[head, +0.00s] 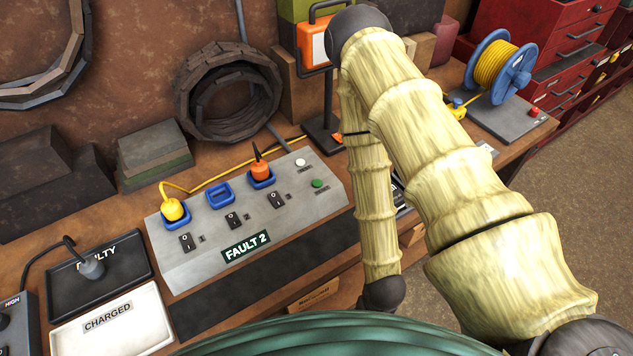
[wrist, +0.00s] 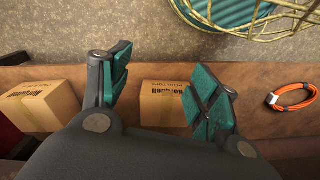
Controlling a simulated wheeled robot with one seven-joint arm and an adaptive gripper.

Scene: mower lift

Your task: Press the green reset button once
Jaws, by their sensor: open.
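The green button (head: 318,183) is a small round button on the right part of the sloped grey control panel (head: 185,262) in the head view. A white button (head: 300,162) sits just behind it. The panel's display reads "FAULT 2" (head: 246,246). My gripper (wrist: 161,66) shows in the wrist view with its teal-padded fingers apart and nothing between them. It is over a brown surface with cardboard boxes, and the green button is not in that view. In the head view my arm stands right of the panel; the gripper cannot be made out there.
The panel carries a yellow plug (head: 173,209), an empty blue socket (head: 220,195), an orange plug (head: 261,170) and several black switches. A yellow cable runs behind it. A cardboard box (wrist: 165,103) and an orange cable loop (wrist: 291,97) lie below my gripper.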

